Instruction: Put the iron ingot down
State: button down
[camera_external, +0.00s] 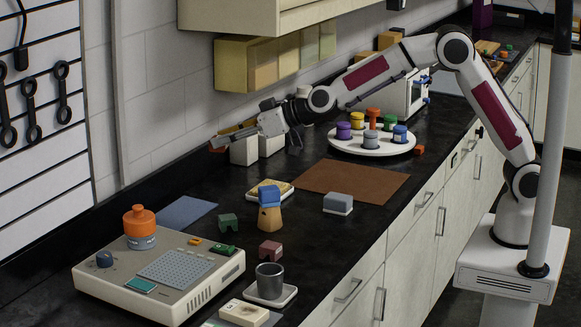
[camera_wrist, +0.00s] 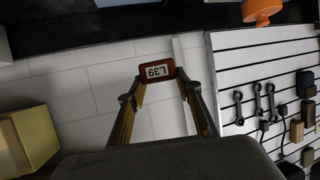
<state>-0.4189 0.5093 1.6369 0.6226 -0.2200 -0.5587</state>
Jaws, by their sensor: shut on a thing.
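My gripper (camera_external: 222,142) is stretched out to the left, close to the back wall and above the dark counter. In the wrist view its two fingers (camera_wrist: 155,84) are shut on a small red-brown block with a white label reading L39, apparently the iron ingot (camera_wrist: 154,71). The block is at the fingertips, held at its two sides. In the external view only a small reddish end of the ingot (camera_external: 217,149) shows at the fingertips. It looks held clear of the counter.
A blue mat (camera_external: 186,212) lies below left, beside a device (camera_external: 110,277) carrying an orange-topped jar (camera_external: 139,222). Pale blocks (camera_external: 244,151) stand under my gripper. A brown mat (camera_external: 350,190) and a round tray (camera_external: 345,148) with several weights lie right. Wall cabinets (camera_external: 235,65) hang above.

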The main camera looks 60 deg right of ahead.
aim_at(225, 146)
jog(key=shift+s+d+r+n+g+y, duration=0.15)
jog(key=shift+s+d+n+g+y, duration=0.25)
jog(key=shift+s+n+y, duration=0.45)
dwell(0.4)
jog(key=shift+s+d+y, duration=0.1)
jog(key=shift+y, duration=0.15)
jog(key=shift+s+d+f+n+g+y, duration=0.15)
jog(key=shift+s+f+n+y, duration=0.2)
jog(key=shift+s, duration=0.2)
jog(key=shift+s+d+f+n+g+y, duration=0.15)
jog(key=shift+s+n+y, duration=0.1)
jog(key=shift+s+n, duration=0.2)
jog(key=s+d+f+n+g+y, duration=0.1)
jog(key=s+f+n+g, duration=0.1)
jog(key=s, duration=0.5)
jog(key=s+d+f+n+g+y, duration=0.2)
jog(key=s+f, duration=0.2)
jog(key=s, duration=0.3)
jog(key=s+d+f+n+g+y, duration=0.2)
jog(key=s+f+n, duration=0.1)
jog(key=s, duration=0.5)
jog(key=shift+f+g, duration=0.3)
jog(key=shift+f, duration=0.25)
jog(key=shift+s+f, duration=0.1)
jog(key=shift+f, duration=2.8)
jog(key=shift+f, duration=0.15)
jog(key=shift+f, duration=1.95)
